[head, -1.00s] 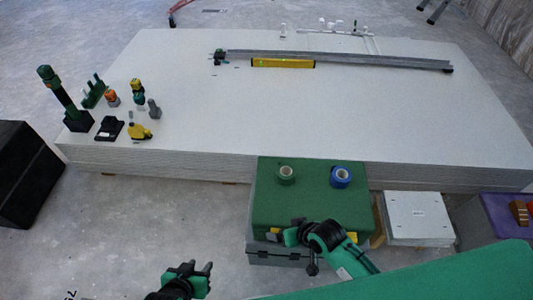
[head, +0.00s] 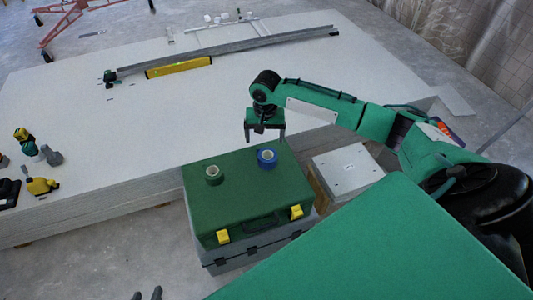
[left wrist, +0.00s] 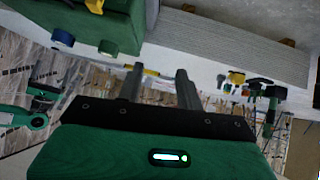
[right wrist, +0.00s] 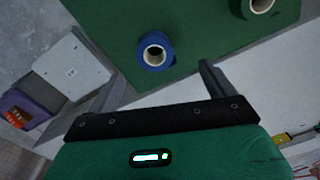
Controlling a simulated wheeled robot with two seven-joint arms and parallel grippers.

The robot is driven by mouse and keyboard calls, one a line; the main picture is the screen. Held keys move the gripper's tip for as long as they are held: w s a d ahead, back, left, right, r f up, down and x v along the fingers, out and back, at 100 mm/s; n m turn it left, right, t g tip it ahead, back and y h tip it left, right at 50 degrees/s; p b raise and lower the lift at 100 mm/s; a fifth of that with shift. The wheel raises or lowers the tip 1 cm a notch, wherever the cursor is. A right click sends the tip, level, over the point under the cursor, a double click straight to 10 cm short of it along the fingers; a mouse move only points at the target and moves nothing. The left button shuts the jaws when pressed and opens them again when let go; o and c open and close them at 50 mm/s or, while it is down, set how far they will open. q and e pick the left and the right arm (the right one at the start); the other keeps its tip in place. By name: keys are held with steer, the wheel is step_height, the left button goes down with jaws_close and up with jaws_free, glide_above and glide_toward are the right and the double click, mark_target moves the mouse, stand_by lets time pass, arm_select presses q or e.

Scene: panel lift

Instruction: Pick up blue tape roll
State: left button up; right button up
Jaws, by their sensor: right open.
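The blue tape roll (head: 267,158) lies flat on the green toolbox lid (head: 230,180), right of a green tape roll (head: 213,174). My right gripper (head: 265,139) is open and empty, above the lid with its fingers pointing down just behind the blue roll. In the right wrist view the blue roll (right wrist: 155,50) shows ahead, between the lines of the two fingers, apart from both. My left gripper (head: 147,294) shows only its fingertips at the bottom edge of the head view. In the left wrist view its fingers (left wrist: 158,78) are apart and empty.
A grey-white box (head: 347,170) stands right of the toolbox. Behind is a large stack of white panels (head: 150,115), with a yellow level (head: 178,67), a long metal profile and several small tools on it. Bare floor lies left of the toolbox.

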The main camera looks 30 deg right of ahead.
steer(key=d, duration=0.1)
steer(key=b, duration=0.2)
glide_toward(268, 157)
steer(key=s+a, duration=0.1)
steer(key=s, duration=0.1)
steer(key=shift+w+a+f+m, duration=0.1)
steer(key=shift+f+m, duration=0.05)
steer(key=shift+f, duration=0.4)
steer(key=shift+w+a+f+m, duration=0.1)
steer(key=shift+a+f+m, duration=0.05)
steer(key=shift+f, duration=0.45)
step_height(268, 157, down, 2)
steer(key=shift+f+b, duration=0.25)
steer(key=shift+b, duration=0.6)
steer(key=shift+f+b, duration=0.3)
steer(key=shift+f, duration=0.8)
arm_select(q)
steer(key=w+d+r+t+h, duration=0.2)
steer(key=w+d+r+t, duration=0.1)
steer(key=t, duration=0.4)
step_height(268, 157, up, 3)
steer(key=shift+w+d+f+h, duration=0.2)
steer(key=shift+w+d+h, duration=0.15)
steer(key=shift+d, duration=0.3)
arm_select(e)
steer(key=shift+c, duration=0.5)
steer(key=c, duration=1.1)
